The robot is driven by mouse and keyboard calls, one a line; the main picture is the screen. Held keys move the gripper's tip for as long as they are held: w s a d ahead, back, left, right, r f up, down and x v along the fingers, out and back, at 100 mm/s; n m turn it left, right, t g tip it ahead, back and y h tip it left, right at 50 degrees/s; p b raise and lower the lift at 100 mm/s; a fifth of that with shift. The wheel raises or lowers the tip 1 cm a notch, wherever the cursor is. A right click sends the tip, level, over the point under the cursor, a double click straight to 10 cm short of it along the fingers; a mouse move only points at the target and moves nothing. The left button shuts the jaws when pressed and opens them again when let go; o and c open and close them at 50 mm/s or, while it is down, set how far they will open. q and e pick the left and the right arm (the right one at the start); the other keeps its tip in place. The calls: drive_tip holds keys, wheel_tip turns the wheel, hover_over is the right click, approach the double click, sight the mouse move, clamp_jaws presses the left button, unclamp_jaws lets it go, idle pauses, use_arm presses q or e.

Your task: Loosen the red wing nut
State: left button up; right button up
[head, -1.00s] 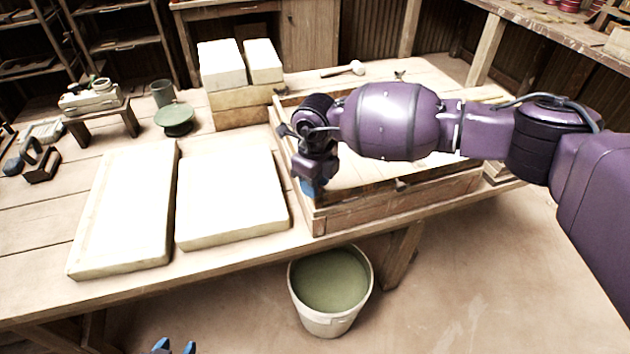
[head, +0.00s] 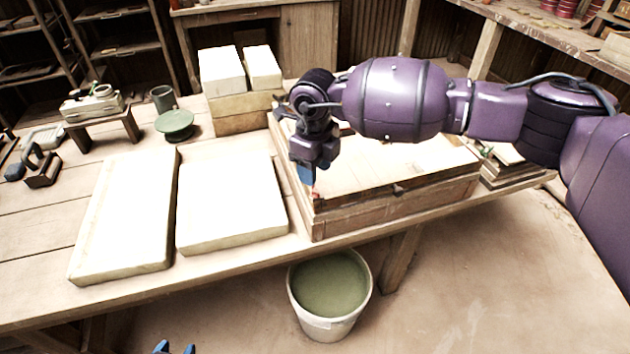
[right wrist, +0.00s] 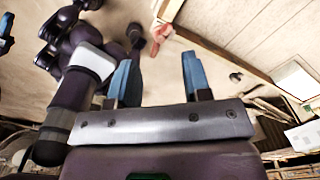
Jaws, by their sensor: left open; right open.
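The red wing nut (head: 315,194) is a small red shape at the near left corner of the wooden tile frame (head: 400,205), partly hidden by my right gripper. In the right wrist view it is the pinkish-red piece (right wrist: 161,37) on the frame's edge, beyond the fingertips and between their lines. My right gripper (head: 306,176) is just above that corner, fingers pointing down. In the right wrist view its two blue fingers (right wrist: 160,65) are apart with nothing between them. My left gripper (head: 175,347) shows only blue fingertips, apart, at the bottom edge, far from the nut.
Two pale slabs (head: 232,200) lie on the bench left of the frame. Stacked blocks (head: 222,70) stand behind them. A bucket of green liquid (head: 330,285) is on the floor below the bench edge. A dark knob (right wrist: 235,77) sits further along the frame.

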sight(315, 192)
wheel_tip(315, 192, up, 5)
drive_tip(key=shift+f, duration=0.1)
idle(0.6)
